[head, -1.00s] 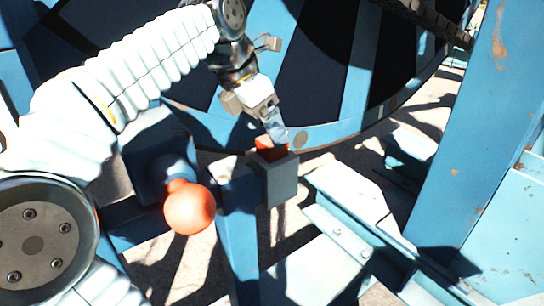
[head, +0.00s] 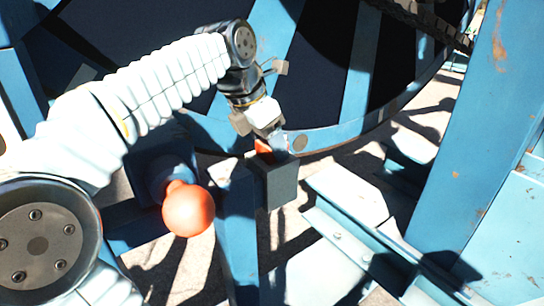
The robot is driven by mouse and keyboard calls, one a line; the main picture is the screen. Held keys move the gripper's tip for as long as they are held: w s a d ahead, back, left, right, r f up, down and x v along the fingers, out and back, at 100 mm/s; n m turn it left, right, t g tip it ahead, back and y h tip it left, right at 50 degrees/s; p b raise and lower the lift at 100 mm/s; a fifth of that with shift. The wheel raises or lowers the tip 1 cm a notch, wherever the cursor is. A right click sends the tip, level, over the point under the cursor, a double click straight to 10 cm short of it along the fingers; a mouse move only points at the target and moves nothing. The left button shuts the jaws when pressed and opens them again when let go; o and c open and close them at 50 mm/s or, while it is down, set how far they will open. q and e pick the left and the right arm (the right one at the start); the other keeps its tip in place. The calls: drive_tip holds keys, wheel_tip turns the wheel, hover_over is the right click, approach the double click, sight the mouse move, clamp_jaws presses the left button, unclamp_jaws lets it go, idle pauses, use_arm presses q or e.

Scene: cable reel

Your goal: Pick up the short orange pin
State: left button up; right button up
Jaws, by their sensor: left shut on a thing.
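The short orange pin (head: 263,147) shows as a small orange patch at the top of a dark grey block (head: 279,184) on a blue post. My left gripper (head: 275,143) comes down on it from above and is shut on it. The fingers hide most of the pin. I cannot tell how far the pin sits inside the block. My right gripper is not in view.
An orange ball knob (head: 188,209) stands out just left of the post. The large blue reel (head: 340,133) fills the back. A blue frame beam (head: 470,130) rises at the right, with light blue ledges (head: 340,235) below it.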

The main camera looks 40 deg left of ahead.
use_arm(q)
drive_tip(key=shift+r, duration=0.15)
wheel_tip(320, 180, up, 9)
drive_tip(key=p, duration=0.2)
drive_tip(key=shift+p, duration=0.3)
drive_tip(key=shift+r, duration=0.55)
drive_tip(key=shift+r, duration=0.6)
